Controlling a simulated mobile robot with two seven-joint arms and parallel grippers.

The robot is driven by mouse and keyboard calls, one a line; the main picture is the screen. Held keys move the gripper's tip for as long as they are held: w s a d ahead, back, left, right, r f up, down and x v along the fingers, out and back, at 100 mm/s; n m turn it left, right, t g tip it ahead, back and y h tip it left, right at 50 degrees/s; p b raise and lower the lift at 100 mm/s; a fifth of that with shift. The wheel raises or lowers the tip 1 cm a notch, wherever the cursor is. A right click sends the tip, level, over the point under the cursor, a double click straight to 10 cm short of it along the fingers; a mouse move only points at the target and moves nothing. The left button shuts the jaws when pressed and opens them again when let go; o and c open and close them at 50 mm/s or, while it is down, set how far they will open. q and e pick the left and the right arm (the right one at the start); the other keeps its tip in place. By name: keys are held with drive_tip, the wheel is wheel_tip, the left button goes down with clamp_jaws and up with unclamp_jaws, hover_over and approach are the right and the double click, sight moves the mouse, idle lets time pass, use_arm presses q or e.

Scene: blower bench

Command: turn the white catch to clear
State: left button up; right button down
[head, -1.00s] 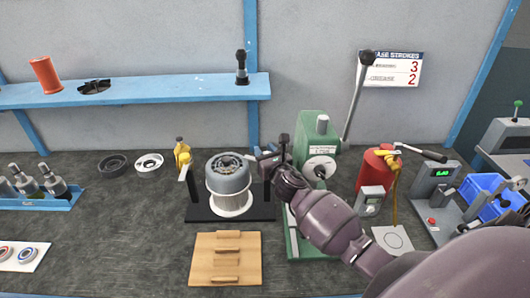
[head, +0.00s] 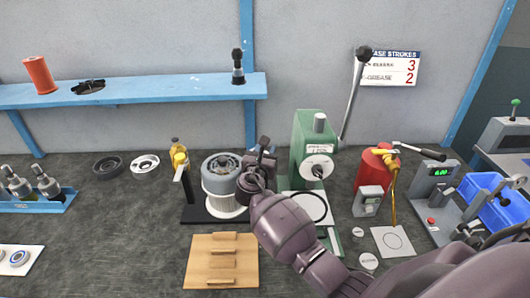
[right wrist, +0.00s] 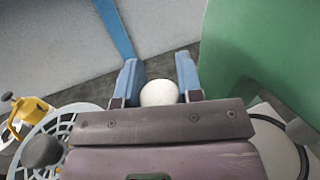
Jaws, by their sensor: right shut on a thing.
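The white catch (right wrist: 158,94) shows in the right wrist view as a rounded white knob between the two blue fingers of my right gripper (right wrist: 159,80). The gripper is shut on it. In the head view my right gripper (head: 262,152) is at the right side of the grey blower (head: 220,172), over the right end of the black stand (head: 201,214). There the gripper and wrist hide the catch, so I cannot tell which way it points. My left gripper is not in view.
A green press (head: 312,140) with a long lever stands close right of my right gripper. A yellow-topped piece (head: 180,158) is left of the blower. A wooden board (head: 222,278) lies in front. A red canister (head: 372,168) stands farther right.

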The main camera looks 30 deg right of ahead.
drive_tip(key=shift+s+d+m+g+h, duration=0.1)
drive_tip(key=shift+m+g+h, duration=0.8)
drive_tip(key=shift+g, duration=0.35)
drive_tip(key=shift+s+d+m+g+h, duration=0.1)
drive_tip(key=shift+m+g+h, duration=0.8)
drive_tip(key=shift+g, duration=0.35)
drive_tip(key=shift+m, duration=0.3)
drive_tip(key=c, duration=0.8)
unclamp_jaws()
drive_tip(key=v, duration=1.1)
drive_tip(key=shift+w+r, duration=0.1)
